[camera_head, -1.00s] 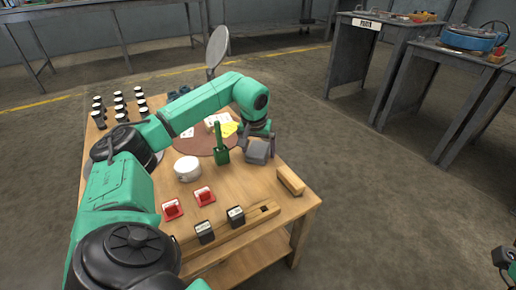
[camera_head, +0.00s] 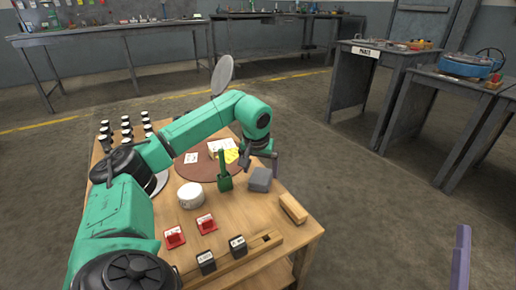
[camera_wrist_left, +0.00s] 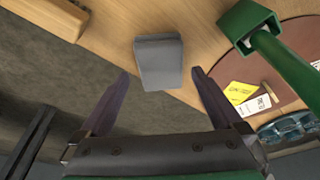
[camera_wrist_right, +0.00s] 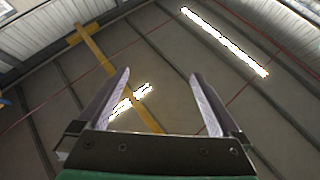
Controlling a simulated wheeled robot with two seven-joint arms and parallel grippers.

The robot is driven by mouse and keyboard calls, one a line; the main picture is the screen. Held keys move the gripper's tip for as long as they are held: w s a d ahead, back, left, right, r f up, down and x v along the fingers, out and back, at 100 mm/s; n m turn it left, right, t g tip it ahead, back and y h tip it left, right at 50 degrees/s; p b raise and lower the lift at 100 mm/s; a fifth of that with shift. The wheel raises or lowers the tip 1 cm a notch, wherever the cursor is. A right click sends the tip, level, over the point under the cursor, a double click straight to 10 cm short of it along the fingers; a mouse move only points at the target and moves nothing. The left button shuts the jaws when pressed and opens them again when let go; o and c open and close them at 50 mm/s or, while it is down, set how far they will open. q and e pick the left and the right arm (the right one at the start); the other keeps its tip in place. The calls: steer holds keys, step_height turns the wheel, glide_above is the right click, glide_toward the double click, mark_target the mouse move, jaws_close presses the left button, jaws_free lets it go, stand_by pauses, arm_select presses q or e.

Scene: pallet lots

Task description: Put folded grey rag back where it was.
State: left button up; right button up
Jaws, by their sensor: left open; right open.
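The folded grey rag (camera_head: 260,180) lies on the wooden table near its right edge, beside the round brown mat. It also shows in the left wrist view (camera_wrist_left: 158,62), ahead of the fingertips. My left gripper (camera_head: 262,162) is open and empty, above and just behind the rag; in the left wrist view its fingers (camera_wrist_left: 160,82) are spread wider than the rag and apart from it. My right gripper (camera_wrist_right: 158,78) is open and empty, pointing up at the ceiling; one finger shows at the right of the head view (camera_head: 461,258).
A green holder (camera_head: 224,180) stands close left of the rag. A wooden block (camera_head: 293,208) lies toward the front right corner. A white round tub (camera_head: 190,195), red items (camera_head: 207,223) and black-and-white blocks (camera_head: 238,245) are further left and front. The brown mat (camera_head: 195,172) holds cards.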

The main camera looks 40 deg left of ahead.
mark_target(259, 180)
arm_select(q)
steer(key=shift+p+v, duration=0.45)
steer(key=shift+v, duration=0.7)
steer(key=shift+p+v, duration=0.45)
steer(key=shift+v, duration=0.5)
arm_select(e)
step_height(259, 180, down, 19)
steer(key=s+a+m+g+h, duration=0.1)
steer(key=s+a+g+h, duration=0.15)
steer(key=g, duration=0.35)
arm_select(q)
steer(key=shift+p+v, duration=0.35)
steer(key=shift+v, duration=0.45)
steer(key=p+v, duration=0.1)
steer(key=v, duration=0.1)
steer(key=shift+r, duration=0.4)
arm_select(e)
steer(key=s+f+g, duration=0.5)
steer(key=s+f, duration=0.5)
steer(key=f, duration=0.3)
steer(key=shift+a+m+g, duration=0.15)
steer(key=shift+m+g, duration=0.15)
steer(key=shift+m, duration=0.1)
